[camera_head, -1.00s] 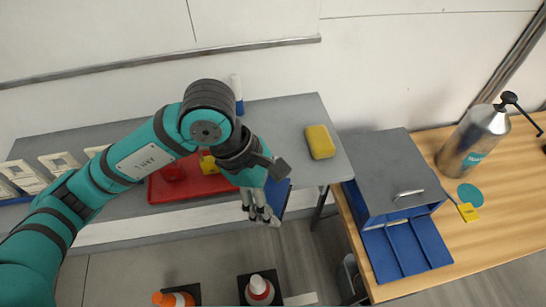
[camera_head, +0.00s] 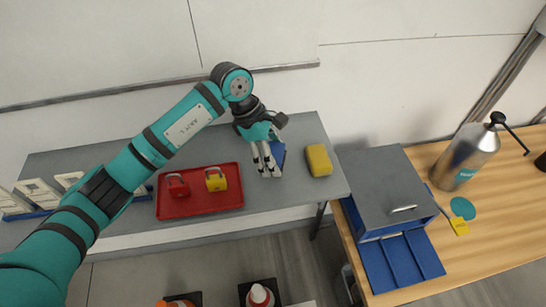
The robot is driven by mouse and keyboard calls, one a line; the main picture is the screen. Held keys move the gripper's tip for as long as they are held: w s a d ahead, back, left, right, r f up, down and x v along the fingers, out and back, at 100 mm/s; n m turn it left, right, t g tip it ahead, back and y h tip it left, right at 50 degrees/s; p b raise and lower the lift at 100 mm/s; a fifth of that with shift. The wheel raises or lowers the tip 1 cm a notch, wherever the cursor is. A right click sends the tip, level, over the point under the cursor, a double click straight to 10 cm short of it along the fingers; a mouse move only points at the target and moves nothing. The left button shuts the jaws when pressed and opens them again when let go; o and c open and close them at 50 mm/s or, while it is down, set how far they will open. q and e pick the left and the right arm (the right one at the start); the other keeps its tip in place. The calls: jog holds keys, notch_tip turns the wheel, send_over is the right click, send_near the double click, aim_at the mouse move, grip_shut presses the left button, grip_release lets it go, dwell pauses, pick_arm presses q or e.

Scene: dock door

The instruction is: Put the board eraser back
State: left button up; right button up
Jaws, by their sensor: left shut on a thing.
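My left gripper (camera_head: 267,172) points down over the grey shelf (camera_head: 297,131), between the red tray and a yellow block. It is shut on a blue, flat-sided thing (camera_head: 279,154), partly hidden behind the fingers. This may be the board eraser, but its full shape does not show. I cannot tell whether it touches the shelf. The yellow block (camera_head: 319,160) lies on the shelf just right of the gripper, apart from it. My right gripper is out of view.
The red tray (camera_head: 203,207) holds a red and a yellow padlock-like piece. White frames (camera_head: 38,191) stand at the shelf's left. A grey-lidded blue box (camera_head: 379,176) and a metal bottle (camera_head: 466,155) stand on the wooden table (camera_head: 494,218). A traffic cone (camera_head: 260,297) is below.

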pick_arm(q)
jog(key=shift+f+p, duration=0.5)
notch_tip(320, 180, down, 2)
jog(key=shift+f+p, duration=0.1)
jog(key=shift+p, duration=0.5)
jog(key=shift+f, duration=0.15)
jog(key=o, duration=0.6)
jog(key=shift+f, duration=0.15)
jog(key=shift+c, duration=0.2)
jog(key=o, duration=0.5)
